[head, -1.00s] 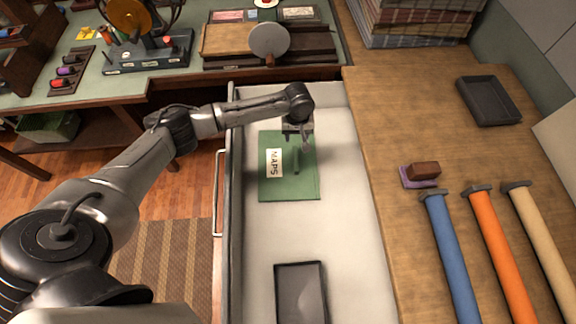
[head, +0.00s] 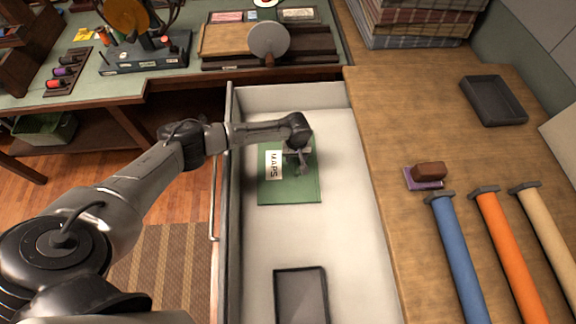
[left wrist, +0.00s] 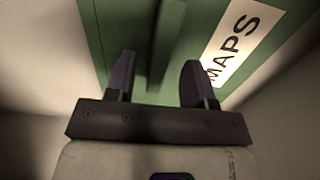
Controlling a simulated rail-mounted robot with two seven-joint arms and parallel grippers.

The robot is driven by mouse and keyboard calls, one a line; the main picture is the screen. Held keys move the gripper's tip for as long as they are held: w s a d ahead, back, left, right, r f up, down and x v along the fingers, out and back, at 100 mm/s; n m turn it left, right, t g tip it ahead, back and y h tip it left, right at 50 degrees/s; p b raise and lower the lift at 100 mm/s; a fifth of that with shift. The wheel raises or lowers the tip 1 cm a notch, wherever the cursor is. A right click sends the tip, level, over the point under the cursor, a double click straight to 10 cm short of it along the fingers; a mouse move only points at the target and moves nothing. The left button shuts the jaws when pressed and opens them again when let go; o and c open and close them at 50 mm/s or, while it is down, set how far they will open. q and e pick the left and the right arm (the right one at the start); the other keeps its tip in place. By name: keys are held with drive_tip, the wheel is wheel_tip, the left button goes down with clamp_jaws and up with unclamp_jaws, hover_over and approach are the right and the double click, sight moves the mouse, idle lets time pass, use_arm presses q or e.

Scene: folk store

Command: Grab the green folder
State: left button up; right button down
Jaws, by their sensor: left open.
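The green folder (head: 280,188) with a white "MAPS" label lies flat in the open white drawer in the head view. A raised green ridge stands on its face and shows between my fingers in the left wrist view, where the folder (left wrist: 223,22) also shows. My left gripper (head: 303,170) is over the folder, right of the label, and hides part of it. In the left wrist view its two fingers (left wrist: 158,80) are apart, on either side of the ridge. I cannot tell whether they touch the folder. My right gripper is not in view.
The drawer (head: 350,225) has raised walls around the folder. A dark tray (head: 301,297) lies nearer in it. A wooden counter on the right holds blue (head: 458,255), orange (head: 507,250) and tan rolls, a stamp-like block (head: 430,170) and a black tray (head: 493,101).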

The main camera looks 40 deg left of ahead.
use_arm(q)
drive_tip(key=shift+f, duration=0.7)
clamp_jaws()
